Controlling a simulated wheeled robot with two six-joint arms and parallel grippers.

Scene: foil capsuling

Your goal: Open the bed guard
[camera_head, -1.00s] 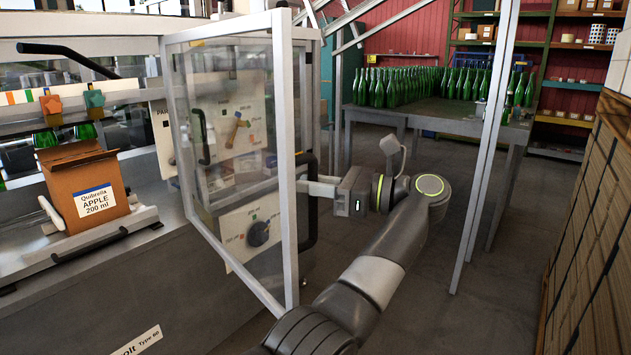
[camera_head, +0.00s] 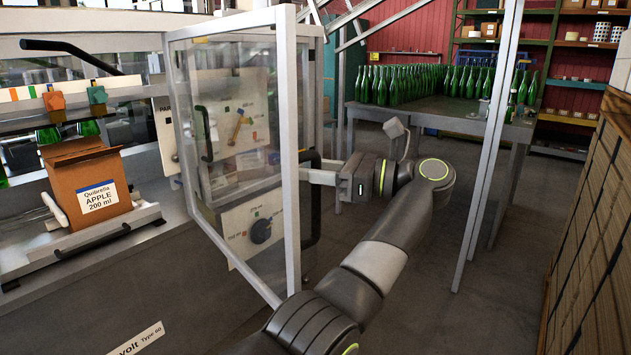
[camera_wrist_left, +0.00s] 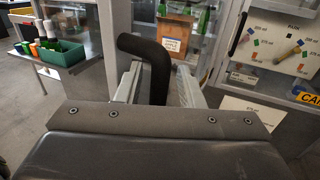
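The bed guard (camera_head: 286,110) is a clear panel in a pale metal frame, standing upright at the machine's right end. Its black handle (camera_head: 313,228) is on the near frame post; it also shows in the left wrist view as a black bar (camera_wrist_left: 152,58). My left gripper (camera_head: 320,177) is at this handle, coming from the right. In the left wrist view, the fingers of the left gripper (camera_wrist_left: 158,88) lie on both sides of the bar and look closed on it. The contact faces are partly hidden. My right gripper is in neither view.
A cardboard box (camera_head: 88,188) labelled APPLE sits on the machine at left. A table (camera_head: 440,118) with many green bottles stands behind. A thin metal post (camera_head: 487,150) rises right of my arm. Stacked brown boxes (camera_head: 590,230) line the right edge. Floor between is clear.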

